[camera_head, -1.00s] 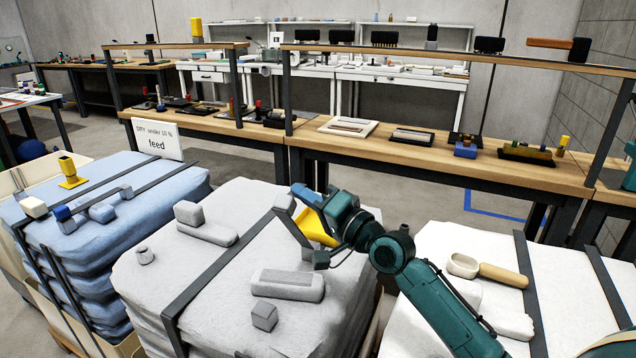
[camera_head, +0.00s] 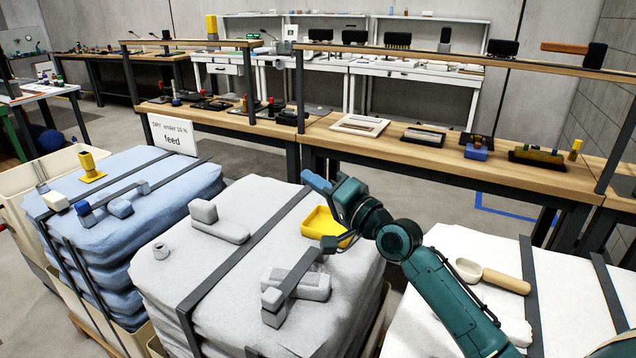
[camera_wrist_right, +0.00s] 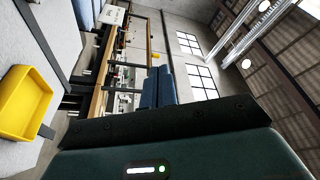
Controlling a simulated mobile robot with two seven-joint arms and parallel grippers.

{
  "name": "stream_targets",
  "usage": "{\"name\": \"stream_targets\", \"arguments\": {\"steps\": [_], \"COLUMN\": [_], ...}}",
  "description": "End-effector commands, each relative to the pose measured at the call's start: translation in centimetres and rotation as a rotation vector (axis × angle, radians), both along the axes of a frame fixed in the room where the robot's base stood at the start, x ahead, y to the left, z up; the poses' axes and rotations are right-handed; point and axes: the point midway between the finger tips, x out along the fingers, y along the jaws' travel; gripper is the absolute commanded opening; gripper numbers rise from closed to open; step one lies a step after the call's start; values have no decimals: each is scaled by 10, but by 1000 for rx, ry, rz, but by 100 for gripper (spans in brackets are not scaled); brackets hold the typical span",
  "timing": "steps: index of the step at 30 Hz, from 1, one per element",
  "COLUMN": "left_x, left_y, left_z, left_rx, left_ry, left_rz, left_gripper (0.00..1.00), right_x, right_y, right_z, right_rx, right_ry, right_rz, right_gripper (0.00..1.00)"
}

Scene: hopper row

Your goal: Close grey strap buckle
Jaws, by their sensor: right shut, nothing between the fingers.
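The grey strap buckle is a dark lever arm (camera_head: 300,271) on the middle grey pile (camera_head: 190,268). It slants from a dark pivot (camera_head: 327,245) down to the front left, passing over a grey block (camera_head: 312,288). Its grey end (camera_head: 272,298) is at a small grey cube (camera_head: 274,317); whether it is latched there I cannot tell. My right gripper (camera_head: 316,181) is shut and empty, with blue fingers, above the pile's back edge and apart from the lever. Its fingers also show in the right wrist view (camera_wrist_right: 157,86). My left gripper is out of view.
A yellow tray (camera_head: 318,224) lies on the grey pile under my right arm; the right wrist view shows it too (camera_wrist_right: 42,85). The blue pile (camera_head: 195,184) stands left, the white pile (camera_head: 575,265) right. A wooden bench (camera_head: 400,160) runs behind.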

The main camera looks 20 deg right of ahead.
Motion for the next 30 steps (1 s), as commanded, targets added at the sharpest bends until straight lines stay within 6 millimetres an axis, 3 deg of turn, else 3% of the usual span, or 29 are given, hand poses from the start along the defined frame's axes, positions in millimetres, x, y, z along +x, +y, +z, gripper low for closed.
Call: {"name": "stream_targets", "arguments": {"steps": [7, 12, 30], "left_x": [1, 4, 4], "left_y": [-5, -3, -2], "left_z": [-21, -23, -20], "left_rx": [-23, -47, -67], "left_ry": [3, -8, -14], "left_rz": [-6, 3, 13], "left_gripper": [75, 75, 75], "right_x": [-41, -61, -70], "right_y": [-37, -54, -62], "right_z": [-24, -32, -31], "right_rx": [-8, -5, -1], "right_ry": [3, 2, 0], "right_rz": [-1, -1, 0], "right_gripper": [0, 0, 0]}}
